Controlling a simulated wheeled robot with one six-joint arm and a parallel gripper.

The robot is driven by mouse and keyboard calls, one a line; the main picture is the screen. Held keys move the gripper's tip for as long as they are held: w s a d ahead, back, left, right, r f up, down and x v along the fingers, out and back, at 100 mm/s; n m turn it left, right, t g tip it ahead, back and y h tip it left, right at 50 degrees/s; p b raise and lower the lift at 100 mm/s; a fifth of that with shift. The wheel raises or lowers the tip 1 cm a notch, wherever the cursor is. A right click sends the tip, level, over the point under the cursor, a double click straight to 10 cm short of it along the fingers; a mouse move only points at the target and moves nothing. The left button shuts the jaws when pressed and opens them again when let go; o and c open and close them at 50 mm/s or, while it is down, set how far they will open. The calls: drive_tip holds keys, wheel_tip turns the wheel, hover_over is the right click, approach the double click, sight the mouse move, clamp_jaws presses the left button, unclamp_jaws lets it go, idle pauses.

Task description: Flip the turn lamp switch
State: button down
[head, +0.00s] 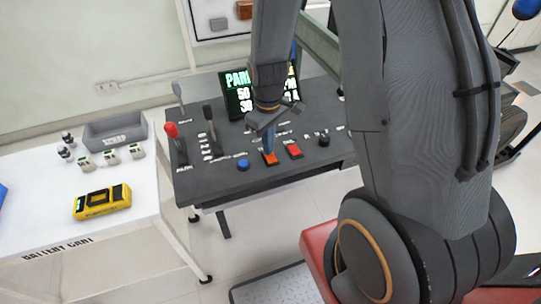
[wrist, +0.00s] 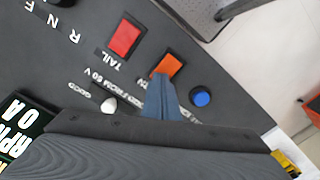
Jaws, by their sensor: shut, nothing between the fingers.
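The orange rocker switch (head: 271,159) sits on the dark sloping console, between a blue round button and a red rocker switch. In the wrist view the orange switch (wrist: 170,64) lies just beyond my fingertips, and its label is partly hidden by the fingers. My gripper (head: 269,150) is shut and empty, pointing down at the orange switch. In the wrist view the blue-grey fingertips of my gripper (wrist: 160,80) overlap the switch's near edge; I cannot tell whether they touch it.
The red switch (wrist: 124,38) marked TAIL and the blue button (wrist: 200,96) flank the orange switch closely. A red-knobbed lever (head: 171,130) and a black lever (head: 208,112) stand at the console's left. A lit display (head: 238,92) stands behind. A yellow meter (head: 102,202) lies on the white cart.

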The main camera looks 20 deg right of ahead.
sight(272, 160)
wheel_tip(272, 160, up, 7)
drive_tip(key=p, duration=0.5)
drive_tip(key=shift+p, duration=0.4)
idle(0.5)
drive_tip(key=s+r+m+t+b, duration=0.1)
drive_tip(key=s+r+m+b, duration=0.5)
drive_tip(key=s, duration=0.3)
drive_tip(key=shift+s+b, duration=0.25)
drive_tip(key=shift+b, duration=0.3)
drive_tip(key=c, duration=2.5)
unclamp_jaws()
